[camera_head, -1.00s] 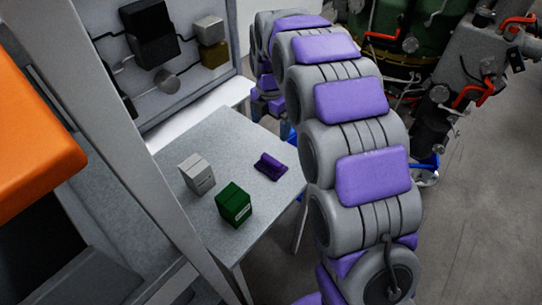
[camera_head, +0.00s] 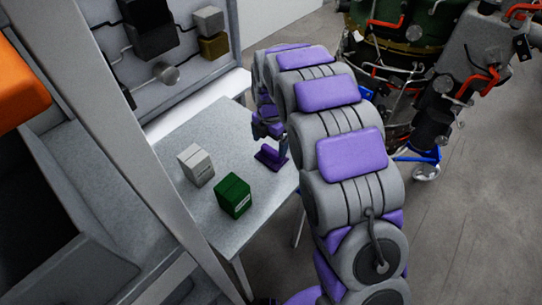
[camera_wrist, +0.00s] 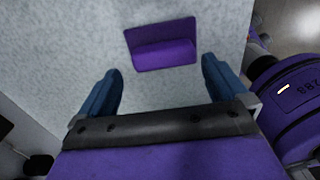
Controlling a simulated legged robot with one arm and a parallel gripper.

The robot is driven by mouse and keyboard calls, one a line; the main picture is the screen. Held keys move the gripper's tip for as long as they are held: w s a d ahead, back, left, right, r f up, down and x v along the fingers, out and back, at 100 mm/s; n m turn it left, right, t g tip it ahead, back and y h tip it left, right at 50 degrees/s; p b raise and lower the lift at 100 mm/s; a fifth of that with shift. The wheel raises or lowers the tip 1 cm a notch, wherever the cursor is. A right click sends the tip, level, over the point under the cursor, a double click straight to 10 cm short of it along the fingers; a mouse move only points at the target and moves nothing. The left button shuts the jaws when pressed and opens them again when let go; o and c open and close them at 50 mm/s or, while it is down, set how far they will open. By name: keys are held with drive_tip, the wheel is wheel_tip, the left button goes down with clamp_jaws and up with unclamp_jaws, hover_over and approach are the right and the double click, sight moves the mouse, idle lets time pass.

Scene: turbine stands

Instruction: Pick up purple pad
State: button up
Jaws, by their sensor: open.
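The purple pad (camera_head: 268,156) lies on the grey table (camera_head: 222,220), near its right edge. In the wrist view the purple pad (camera_wrist: 163,50) has a flat part and a raised part, and lies just beyond the fingertips, roughly centred between them. My gripper (camera_wrist: 160,68) is open, with its two blue fingers apart and nothing between them. In the head view my gripper (camera_head: 272,138) is beside and above the pad, partly hidden by my arm.
A white-grey box (camera_head: 196,166) and a green box (camera_head: 233,196) stand on the table left of the pad. A panel (camera_head: 190,72) with mounted parts rises behind the table. A grey post (camera_head: 125,150) stands at the left. Green and red machinery (camera_head: 430,75) is at the back right.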

sight(271, 149)
drive_tip(key=f, duration=0.2)
drive_tip(key=f+b, duration=0.1)
drive_tip(key=f, duration=0.2)
drive_tip(key=shift+d, duration=0.2)
drive_tip(key=shift+r, duration=0.1)
drive_tip(key=c, duration=0.8)
drive_tip(key=shift+r, duration=0.1)
drive_tip(key=shift+r+p, duration=0.5)
drive_tip(key=shift+r, duration=1.35)
drive_tip(key=s+d+p, duration=0.1)
drive_tip(key=s+d, duration=0.1)
drive_tip(key=s, duration=0.5)
drive_tip(key=s+d+r, duration=0.1)
drive_tip(key=s+d, duration=0.2)
drive_tip(key=s, duration=0.5)
drive_tip(key=shift+d+p, duration=0.35)
drive_tip(key=shift+p, duration=0.05)
drive_tip(key=shift+r, duration=0.1)
